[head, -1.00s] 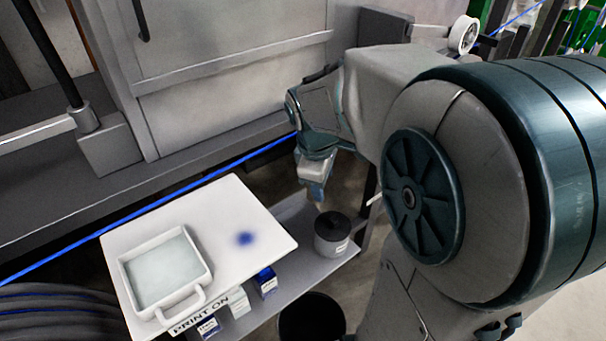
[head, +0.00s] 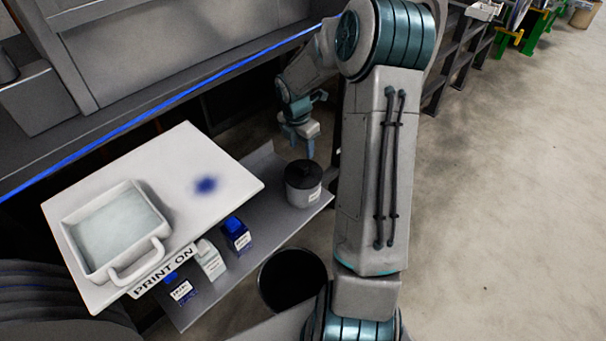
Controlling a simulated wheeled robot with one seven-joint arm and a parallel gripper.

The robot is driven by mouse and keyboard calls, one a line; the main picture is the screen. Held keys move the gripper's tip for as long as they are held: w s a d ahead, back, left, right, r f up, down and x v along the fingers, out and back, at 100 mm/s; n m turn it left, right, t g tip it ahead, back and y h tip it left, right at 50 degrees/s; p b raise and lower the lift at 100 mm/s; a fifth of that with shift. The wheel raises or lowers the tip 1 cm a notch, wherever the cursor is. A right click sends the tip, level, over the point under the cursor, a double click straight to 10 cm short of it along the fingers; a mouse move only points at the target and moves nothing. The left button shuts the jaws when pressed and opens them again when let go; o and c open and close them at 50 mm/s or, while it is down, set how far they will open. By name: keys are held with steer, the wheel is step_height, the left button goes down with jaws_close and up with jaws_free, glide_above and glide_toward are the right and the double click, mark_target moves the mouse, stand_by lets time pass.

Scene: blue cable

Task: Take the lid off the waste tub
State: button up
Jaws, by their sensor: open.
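The waste tub (head: 304,196) is a small light grey round tub with a pale label. It stands on the lower grey shelf, right of the white board. Its black lid (head: 303,174) with a small knob sits on top of it. My gripper (head: 302,151) points down just above and behind the lid, very close to the knob in the picture. It is open and holds nothing that I can see. I cannot tell whether the fingers touch the lid.
A white board (head: 225,185) holds a white tray (head: 112,228) and a blue stain. Small bottles, one a blue-capped bottle (head: 237,235), stand on the lower shelf (head: 262,222). A black bin (head: 290,280) stands in front. A blue cable (head: 160,112) runs behind.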

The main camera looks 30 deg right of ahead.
mark_target(303, 167)
steer(key=f, duration=0.9)
steer(key=shift+w+d, duration=0.2)
steer(key=shift+d, duration=0.15)
jaws_close()
